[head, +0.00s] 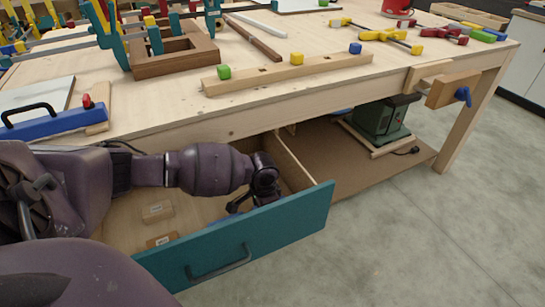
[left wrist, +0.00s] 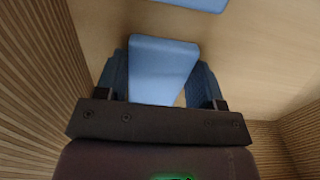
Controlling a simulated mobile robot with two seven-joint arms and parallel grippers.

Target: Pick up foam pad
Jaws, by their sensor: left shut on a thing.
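A light blue foam pad (left wrist: 160,70) lies between the two fingers of my left gripper (left wrist: 163,82) in the left wrist view. The fingers are shut on its sides. In the head view my left gripper (head: 252,195) reaches down into the open drawer, near its right end, and mostly hides the pad. The drawer's teal front (head: 245,243) has a dark handle. My right gripper is not in view.
Another blue piece (left wrist: 195,3) shows at the top edge of the left wrist view. Small tan blocks (head: 157,211) lie on the drawer floor. The workbench top (head: 150,105) overhangs the drawer's back. A long wooden bar (head: 290,73) with coloured cubes lies on the bench.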

